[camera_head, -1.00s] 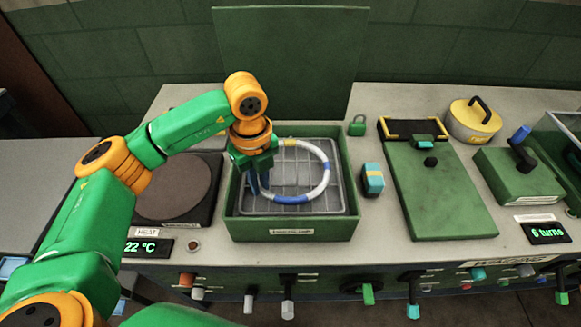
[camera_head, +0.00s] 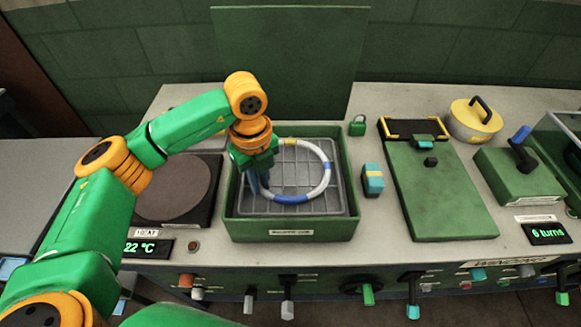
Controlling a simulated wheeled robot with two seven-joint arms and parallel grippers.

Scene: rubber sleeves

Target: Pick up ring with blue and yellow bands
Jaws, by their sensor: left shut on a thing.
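The ring (camera_head: 327,165) is white with blue and yellow bands. It lies in the open green box (camera_head: 290,229) on a grey wire rack (camera_head: 335,205). My left gripper (camera_head: 258,186) reaches down into the box at the ring's left side. Its fingers are shut on the ring's left edge, and they hide that part of the ring. The ring seems to rest on or just above the rack; I cannot tell which. My right gripper is not in view.
The box's green lid (camera_head: 290,65) stands upright behind it. A round hot plate (camera_head: 177,187) is at the left. Knobs line the front edge.

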